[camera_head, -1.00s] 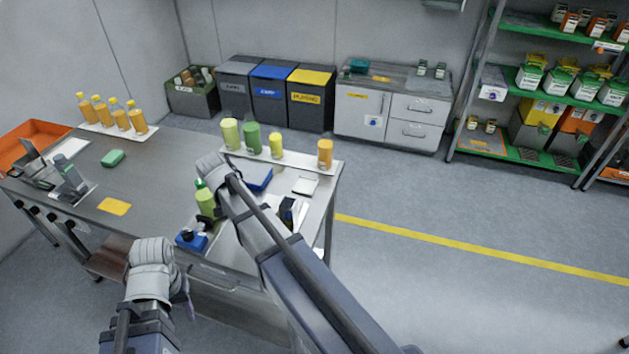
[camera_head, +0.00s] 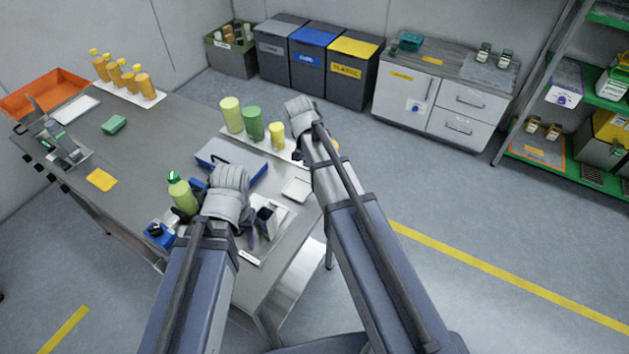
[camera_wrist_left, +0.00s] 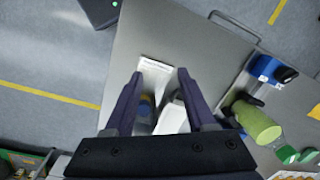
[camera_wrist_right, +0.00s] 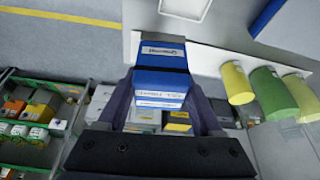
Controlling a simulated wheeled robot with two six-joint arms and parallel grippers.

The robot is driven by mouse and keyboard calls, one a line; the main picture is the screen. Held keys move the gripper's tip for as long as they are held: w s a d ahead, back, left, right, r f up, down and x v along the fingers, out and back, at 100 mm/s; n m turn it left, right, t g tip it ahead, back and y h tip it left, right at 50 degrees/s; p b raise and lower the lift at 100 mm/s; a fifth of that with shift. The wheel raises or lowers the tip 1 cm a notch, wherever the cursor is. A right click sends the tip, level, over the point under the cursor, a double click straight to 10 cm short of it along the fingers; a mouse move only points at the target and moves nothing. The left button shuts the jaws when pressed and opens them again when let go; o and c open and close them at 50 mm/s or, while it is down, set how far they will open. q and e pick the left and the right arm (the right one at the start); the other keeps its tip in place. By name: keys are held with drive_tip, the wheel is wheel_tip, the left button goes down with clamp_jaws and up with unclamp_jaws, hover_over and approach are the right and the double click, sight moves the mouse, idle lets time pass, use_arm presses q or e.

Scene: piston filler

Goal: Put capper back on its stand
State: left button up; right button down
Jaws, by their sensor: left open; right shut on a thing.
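My right gripper (camera_head: 304,112) is over the far right of the bench. In the right wrist view it is shut on a blue-and-dark block (camera_wrist_right: 162,72) with white labels; I cannot tell for sure whether this is the capper. My left gripper (camera_head: 228,190) is above the front right of the bench. In the left wrist view its jaws (camera_wrist_left: 155,88) are apart, over a plate with a white label (camera_wrist_left: 152,66), perhaps the stand. The jaws partly hide small items there. A blue device with black knobs (camera_head: 160,235) stands left of my left gripper.
A green bottle (camera_head: 182,196) stands close to my left gripper. A dark upright block (camera_head: 266,218) stands right of my left gripper.

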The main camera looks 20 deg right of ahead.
use_arm(q)
drive_tip(key=shift+o, duration=0.7)
drive_tip(key=shift+w+d, duration=0.1)
drive_tip(key=shift+d, duration=0.1)
use_arm(e)
drive_tip(key=shift+n, duration=0.4)
use_arm(q)
drive_tip(key=shift+o, duration=0.7)
drive_tip(key=shift+r+p, duration=0.4)
use_arm(e)
drive_tip(key=s+a+r+n+t+y, duration=0.1)
drive_tip(key=a+n+y, duration=0.2)
drive_tip(key=a+n, duration=0.35)
use_arm(q)
wheel_tip(320, 180, down, 6)
drive_tip(key=b, duration=0.6)
drive_tip(key=shift+f, duration=0.15)
use_arm(e)
wheel_tip(320, 180, down, 6)
drive_tip(key=shift+s+d+f, duration=0.15)
drive_tip(key=shift+d+f, duration=0.05)
drive_tip(key=shift+d, duration=0.2)
drive_tip(key=shift+n, duration=0.25)
use_arm(q)
wheel_tip(320, 180, down, 4)
drive_tip(key=b, duration=0.4)
use_arm(e)
wheel_tip(320, 180, down, 4)
drive_tip(key=shift+r, duration=0.15)
